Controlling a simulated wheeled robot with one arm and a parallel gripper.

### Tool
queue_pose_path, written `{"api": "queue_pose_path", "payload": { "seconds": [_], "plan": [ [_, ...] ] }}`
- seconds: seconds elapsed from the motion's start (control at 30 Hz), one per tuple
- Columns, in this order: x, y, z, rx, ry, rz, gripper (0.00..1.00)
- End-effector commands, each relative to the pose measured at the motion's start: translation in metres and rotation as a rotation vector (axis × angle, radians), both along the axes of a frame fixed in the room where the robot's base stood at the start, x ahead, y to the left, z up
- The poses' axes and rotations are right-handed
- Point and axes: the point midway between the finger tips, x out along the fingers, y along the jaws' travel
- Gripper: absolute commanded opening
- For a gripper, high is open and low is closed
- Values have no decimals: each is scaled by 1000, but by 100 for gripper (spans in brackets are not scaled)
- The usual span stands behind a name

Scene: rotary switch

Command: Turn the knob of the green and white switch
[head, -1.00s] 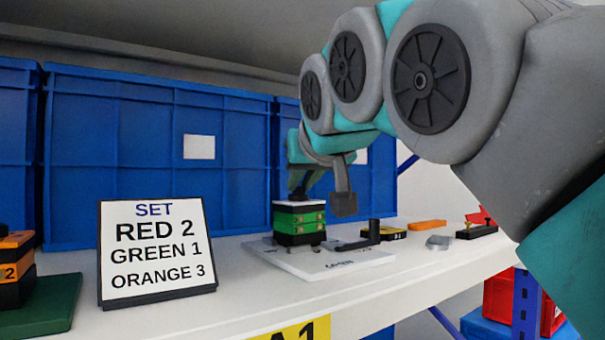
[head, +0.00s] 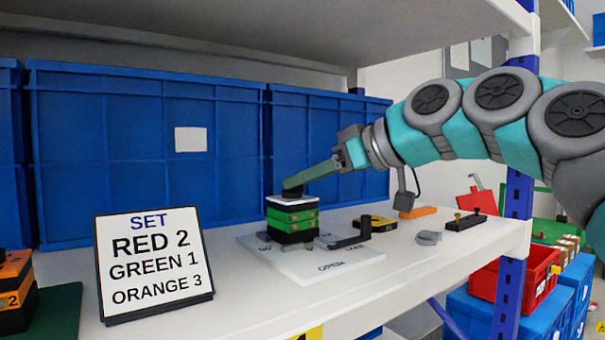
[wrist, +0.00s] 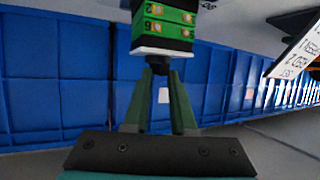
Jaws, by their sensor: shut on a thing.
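The green switch (head: 292,221), with black bands and a white top plate, stands on a white board (head: 330,262) on the shelf. In the wrist view the switch (wrist: 168,24) appears upside down, with its white plate facing my gripper. My gripper (head: 293,192) reaches in from the right, sloping down to the switch's top. In the wrist view both fingertips of my gripper (wrist: 163,68) close in on the small dark knob (wrist: 161,62) at the white plate. The fingers mostly hide the knob, so its pointing direction cannot be told.
A sign (head: 153,265) reading "SET RED 2, GREEN 1, ORANGE 3" stands at the left front. Blue crates (head: 130,150) line the back. A black L-shaped handle (head: 358,235), a yellow-black block (head: 377,222) and an orange block (head: 418,212) lie to the right.

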Motion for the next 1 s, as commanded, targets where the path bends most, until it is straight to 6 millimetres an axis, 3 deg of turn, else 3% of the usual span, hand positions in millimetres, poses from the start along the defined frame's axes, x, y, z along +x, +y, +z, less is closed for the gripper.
{"api": "queue_pose_path", "payload": {
  "seconds": [0.57, 0.6, 0.83, 1.0],
  "plan": [
    [3, -2, 0, 0, -2, 26, 0],
    [3, -2, 0, 0, -2, 26, 28],
    [2, -2, 0, -1, -1, 28, 53],
    [2, -1, 0, -1, -1, 28, 53]
  ]
}}
